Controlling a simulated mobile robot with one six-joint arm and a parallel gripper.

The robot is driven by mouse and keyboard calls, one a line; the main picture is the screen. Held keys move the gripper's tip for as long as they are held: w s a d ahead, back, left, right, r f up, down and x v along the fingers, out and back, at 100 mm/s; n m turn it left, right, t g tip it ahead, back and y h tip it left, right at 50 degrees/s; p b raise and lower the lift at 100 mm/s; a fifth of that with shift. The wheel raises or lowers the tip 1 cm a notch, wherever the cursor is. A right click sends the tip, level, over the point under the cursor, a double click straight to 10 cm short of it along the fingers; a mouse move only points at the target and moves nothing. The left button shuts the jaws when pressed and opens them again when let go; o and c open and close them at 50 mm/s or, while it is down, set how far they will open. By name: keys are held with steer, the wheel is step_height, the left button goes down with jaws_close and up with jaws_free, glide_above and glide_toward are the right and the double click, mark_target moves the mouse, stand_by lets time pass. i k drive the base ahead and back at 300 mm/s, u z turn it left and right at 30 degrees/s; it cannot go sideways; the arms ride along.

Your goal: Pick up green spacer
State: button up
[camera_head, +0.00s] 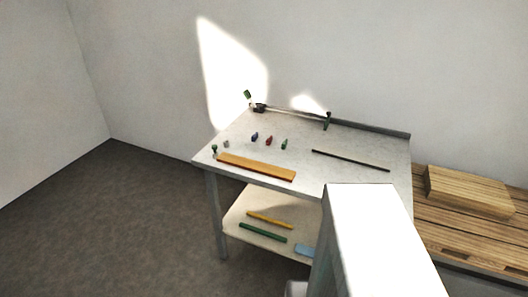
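A small green piece (285,144), which looks like the green spacer, stands on the grey table top (330,170). It is at the right end of a short row with a red piece (268,141) and a blue-purple piece (254,137). All are small and their exact shape is hard to tell. A large white part in the lower right front seems to be my arm. My gripper does not show, so its place relative to the green piece cannot be told.
An orange-brown bar (256,166) lies at the table's front edge and a dark rod (350,160) on the right. A long clamp (290,112) runs along the back. Coloured sticks (263,233) lie on the lower shelf. A wooden block (467,192) sits on slatted wood at right.

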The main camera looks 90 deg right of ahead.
mark_target(283, 145)
steer(key=u, duration=0.25)
steer(key=k, duration=2.55)
steer(key=z, duration=0.35)
steer(key=i, duration=0.4)
steer(key=z, duration=0.1)
